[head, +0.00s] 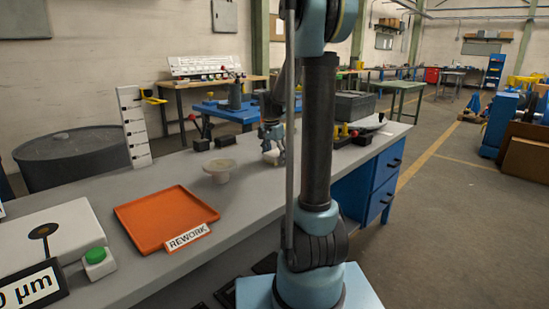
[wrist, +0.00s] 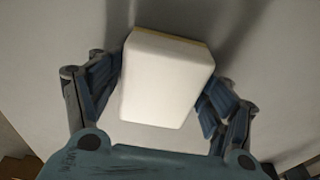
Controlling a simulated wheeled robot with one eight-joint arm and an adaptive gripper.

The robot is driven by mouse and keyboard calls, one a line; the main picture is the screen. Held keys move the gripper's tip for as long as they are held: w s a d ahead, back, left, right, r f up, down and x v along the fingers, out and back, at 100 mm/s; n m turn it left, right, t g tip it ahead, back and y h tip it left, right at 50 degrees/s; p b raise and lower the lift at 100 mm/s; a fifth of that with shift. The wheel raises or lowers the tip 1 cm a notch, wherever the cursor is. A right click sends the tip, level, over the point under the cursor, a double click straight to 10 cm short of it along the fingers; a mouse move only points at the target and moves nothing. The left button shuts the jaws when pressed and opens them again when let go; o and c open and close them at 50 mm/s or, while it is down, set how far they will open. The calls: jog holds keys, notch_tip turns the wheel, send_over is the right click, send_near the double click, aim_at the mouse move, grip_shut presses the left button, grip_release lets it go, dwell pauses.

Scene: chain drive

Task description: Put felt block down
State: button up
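The felt block (wrist: 165,80) is a white block with rounded edges and a thin yellowish strip along its far edge in the wrist view. It sits between the two fingers of my gripper (wrist: 164,82), whose tips appear to press on its sides. In the head view my gripper (head: 272,138) points down over the grey bench, with the pale block (head: 272,157) low beneath it. The block is at or just above the bench top; I cannot tell whether it touches. My arm partly blocks the view there.
On the bench (head: 130,200) are an orange REWORK tray (head: 165,215), a pale round pedestal (head: 219,171), small black blocks (head: 225,141) and a green button (head: 95,256). A grey case (head: 355,105) stands behind at right. Bench between pedestal and tray is clear.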

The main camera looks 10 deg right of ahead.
aim_at(273, 153)
jog(key=shift+r, duration=0.1)
notch_tip(273, 153, up, 12)
jog(key=s+a, duration=0.1)
jog(key=shift+a+r, duration=0.2)
jog(key=shift+r, duration=0.05)
dwell(0.5)
jog(key=shift+s, duration=0.1)
